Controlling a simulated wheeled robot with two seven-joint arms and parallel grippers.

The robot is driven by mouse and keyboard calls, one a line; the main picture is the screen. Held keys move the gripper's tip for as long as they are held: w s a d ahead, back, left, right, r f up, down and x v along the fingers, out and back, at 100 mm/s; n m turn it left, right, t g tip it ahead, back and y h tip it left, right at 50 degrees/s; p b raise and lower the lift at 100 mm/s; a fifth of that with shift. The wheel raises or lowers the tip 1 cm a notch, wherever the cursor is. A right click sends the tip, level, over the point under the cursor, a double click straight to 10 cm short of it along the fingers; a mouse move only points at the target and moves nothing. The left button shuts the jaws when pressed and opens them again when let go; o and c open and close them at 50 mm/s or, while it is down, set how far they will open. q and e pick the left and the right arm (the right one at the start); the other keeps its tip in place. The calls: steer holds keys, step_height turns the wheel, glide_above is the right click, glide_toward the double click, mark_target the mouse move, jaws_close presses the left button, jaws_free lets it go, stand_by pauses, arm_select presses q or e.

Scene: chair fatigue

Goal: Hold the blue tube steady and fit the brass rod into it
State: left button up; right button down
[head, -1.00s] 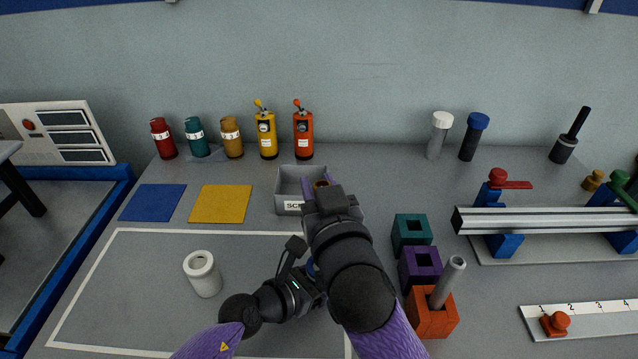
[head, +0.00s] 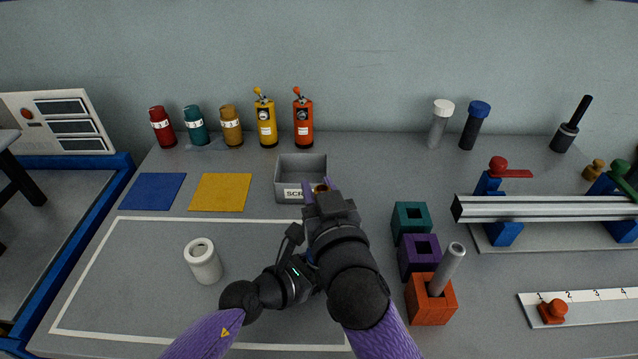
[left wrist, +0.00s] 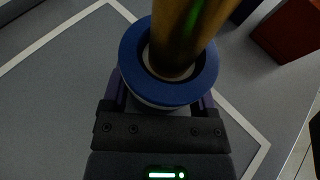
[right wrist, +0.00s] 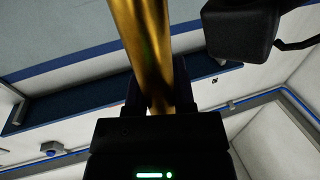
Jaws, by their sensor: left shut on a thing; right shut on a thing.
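The blue tube (left wrist: 130,77), with a blue rim around a pale inner opening, stands in my left gripper (left wrist: 163,100), which is shut on it. In the head view my left gripper (head: 311,262) and the tube are mostly hidden behind my right arm. The brass rod (left wrist: 186,30) comes down over the tube, and its lower end sits within the rim's opening; how deep, I cannot tell. My right gripper (right wrist: 150,105) is shut on the brass rod (right wrist: 146,40). In the head view, my right gripper (head: 319,188) is above the left one.
A grey scrap bin (head: 290,182) stands just behind my right gripper. A white hollow cylinder (head: 203,262) stands to the left. Teal (head: 411,222), purple (head: 419,258) and orange (head: 431,302) square blocks stand to the right; the orange one holds a grey rod (head: 448,268).

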steer(key=shift+f, duration=1.55)
steer(key=shift+f, duration=0.8)
steer(key=shift+c, duration=2.4)
jaws_free()
arm_select(q)
steer(key=shift+d, duration=0.1)
arm_select(e)
steer(key=shift+o, duration=0.6)
steer(key=shift+a, duration=0.1)
steer(key=shift+s, duration=0.1)
